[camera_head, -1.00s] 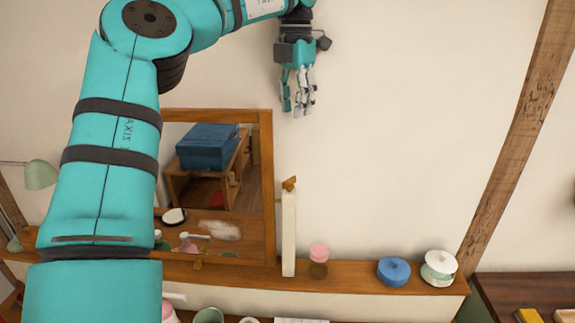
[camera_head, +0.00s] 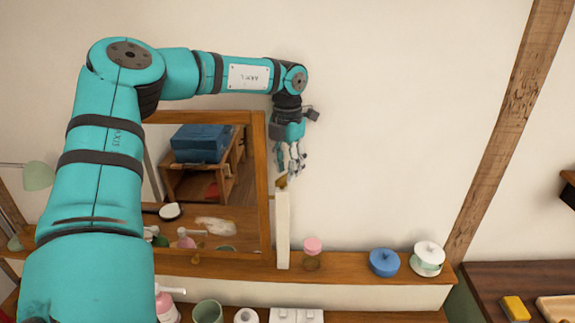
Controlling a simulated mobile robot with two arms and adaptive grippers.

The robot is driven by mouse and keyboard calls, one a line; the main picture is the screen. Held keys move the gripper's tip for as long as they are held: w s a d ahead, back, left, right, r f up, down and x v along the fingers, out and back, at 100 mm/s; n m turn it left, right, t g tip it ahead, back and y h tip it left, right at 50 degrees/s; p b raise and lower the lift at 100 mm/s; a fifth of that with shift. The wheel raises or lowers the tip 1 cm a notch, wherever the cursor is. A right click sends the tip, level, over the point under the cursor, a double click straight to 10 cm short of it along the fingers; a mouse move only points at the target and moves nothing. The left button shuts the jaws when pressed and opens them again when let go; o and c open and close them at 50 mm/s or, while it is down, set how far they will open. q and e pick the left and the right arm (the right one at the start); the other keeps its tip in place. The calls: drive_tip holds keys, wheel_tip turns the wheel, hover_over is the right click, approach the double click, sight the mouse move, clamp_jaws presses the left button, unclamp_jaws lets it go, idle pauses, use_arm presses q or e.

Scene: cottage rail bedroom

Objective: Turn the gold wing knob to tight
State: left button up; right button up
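The gold wing knob (camera_head: 281,182) sits on top of a slim white upright post (camera_head: 283,230), beside the right edge of the framed mirror. My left gripper (camera_head: 290,170) points down just above the knob, slightly to its right. Its fingers are apart with nothing seen between them. Its left fingertip comes close to the knob's upper part; I cannot tell whether they touch. My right gripper is not in view.
The wood-framed mirror (camera_head: 258,200) stands left of the post. On the wooden shelf (camera_head: 345,266) are a pink-lidded jar (camera_head: 312,246), a blue pot (camera_head: 384,262) and a white-lidded pot (camera_head: 428,256). The wall right of the gripper is clear.

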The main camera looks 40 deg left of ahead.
use_arm(q)
drive_tip(key=shift+f, duration=0.7)
drive_tip(key=c, duration=0.6)
clamp_jaws()
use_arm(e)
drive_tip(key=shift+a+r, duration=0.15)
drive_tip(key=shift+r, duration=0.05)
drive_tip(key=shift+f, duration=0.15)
